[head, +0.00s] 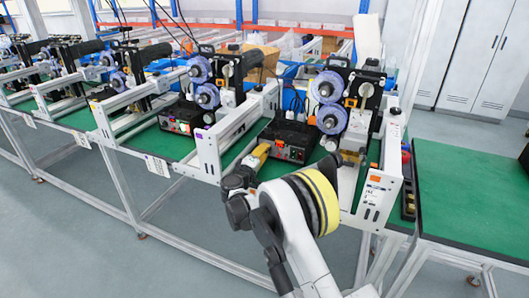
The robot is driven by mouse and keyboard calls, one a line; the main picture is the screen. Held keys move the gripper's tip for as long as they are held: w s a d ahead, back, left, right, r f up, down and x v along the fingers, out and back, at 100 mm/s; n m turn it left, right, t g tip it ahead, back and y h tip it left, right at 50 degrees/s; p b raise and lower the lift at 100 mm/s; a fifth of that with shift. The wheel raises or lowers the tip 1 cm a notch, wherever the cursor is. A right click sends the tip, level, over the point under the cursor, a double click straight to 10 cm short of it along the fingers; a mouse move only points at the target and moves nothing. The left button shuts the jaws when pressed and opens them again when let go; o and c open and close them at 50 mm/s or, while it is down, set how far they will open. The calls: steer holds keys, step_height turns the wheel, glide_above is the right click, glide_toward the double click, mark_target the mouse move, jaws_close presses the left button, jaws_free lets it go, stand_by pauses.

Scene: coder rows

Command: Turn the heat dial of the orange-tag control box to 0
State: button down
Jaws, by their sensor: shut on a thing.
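The black control box (291,139) sits on the green bench inside the rightmost machine, whose white frame end bears an orange tag (374,179). Its front panel faces me, with small red and light marks on it. My gripper (264,150) reaches the left part of this panel and is shut on what appears to be the heat dial. The dial is hidden by the gripper, so its setting cannot be read. My arm comes up from the bottom and bends left in front of the machine.
A similar black box (182,116) stands in the purple-tag machine to the left. Blue-white rollers (331,103) rise behind the orange-tag box. White frame rails (228,128) flank the gripper closely. The green bench (470,200) at the right is clear.

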steer(key=n, duration=0.6)
steer(key=shift+h, duration=0.3)
steer(key=n, duration=0.5)
steer(key=shift+n, duration=0.3)
steer(key=c, duration=1.4)
jaws_free()
steer(key=shift+c, duration=0.2)
steer(key=v, duration=1.2)
steer(key=shift+a+f, duration=0.1)
steer(key=shift+a, duration=0.1)
